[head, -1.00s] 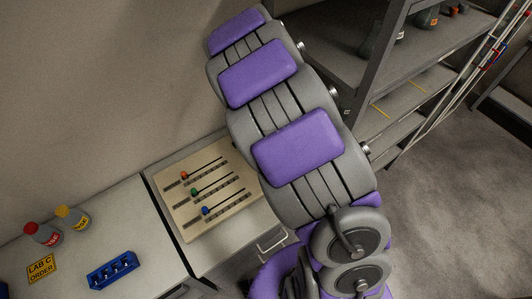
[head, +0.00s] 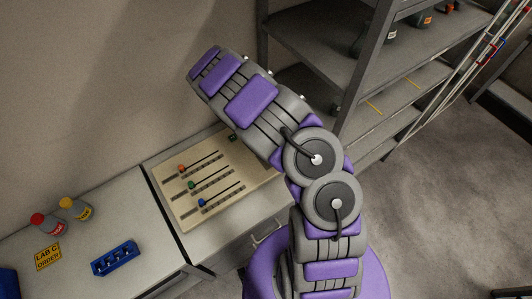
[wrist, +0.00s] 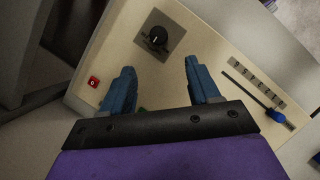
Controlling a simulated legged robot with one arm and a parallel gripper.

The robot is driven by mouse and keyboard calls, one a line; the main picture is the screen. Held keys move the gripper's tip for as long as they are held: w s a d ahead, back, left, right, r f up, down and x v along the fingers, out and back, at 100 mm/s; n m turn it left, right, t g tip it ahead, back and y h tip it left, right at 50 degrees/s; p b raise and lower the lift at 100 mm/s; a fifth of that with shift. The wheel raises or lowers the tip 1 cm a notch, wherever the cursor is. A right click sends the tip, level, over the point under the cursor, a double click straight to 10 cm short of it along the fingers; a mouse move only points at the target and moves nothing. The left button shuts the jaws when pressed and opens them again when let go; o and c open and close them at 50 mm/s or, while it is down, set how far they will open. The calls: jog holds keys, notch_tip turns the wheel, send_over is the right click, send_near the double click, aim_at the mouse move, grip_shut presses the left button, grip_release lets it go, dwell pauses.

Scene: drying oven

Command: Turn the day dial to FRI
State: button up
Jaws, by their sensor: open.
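In the wrist view a round black dial (wrist: 161,40) with a pale pointer line sits on a beige panel (wrist: 205,45). Small dark marks lie around it, too small to read, so I cannot tell which day it points to. My gripper (wrist: 160,67) is open and empty. Its two blue fingers stand apart over the panel, with the dial just beyond their tips and between them in the picture. In the head view the panel (head: 185,212) lies on a grey cabinet; my arm hides the dial and my gripper there.
The panel carries sliders with red (head: 181,168), green (head: 191,185) and blue (head: 202,203) knobs. A red switch (wrist: 93,82) sits left of the fingers in the wrist view. Bottles (head: 45,224) and a blue rack (head: 115,258) stand on the left counter. Metal shelving (head: 350,110) rises behind.

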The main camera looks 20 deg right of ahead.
jog(key=x, duration=1.3)
jog(key=shift+w+d, duration=0.1)
jog(key=shift+d, duration=0.05)
jog(key=shift+c, duration=0.4)
jog(key=c, duration=0.9)
jog(key=shift+b, duration=0.3)
jog(key=shift+c, duration=0.2)
jog(key=shift+w+f+m+g+y+b, duration=0.1)
jog(key=shift+m+g+y+b, duration=0.2)
jog(key=shift+m+b, duration=0.7)
jog(key=m+y+b, duration=0.1)
jog(key=m+b, duration=0.1)
jog(key=m, duration=0.1)
jog(key=shift+d+m+g, duration=0.1)
jog(key=shift+m+g, duration=0.3)
jog(key=m, duration=0.2)
jog(key=m+y+b, duration=0.1)
jog(key=m, duration=0.1)
jog(key=m+y, duration=0.1)
jog(key=m, duration=0.1)
jog(key=shift+d+b, duration=0.25)
jog(key=shift+b, duration=0.15)
jog(key=shift+g+y, duration=0.3)
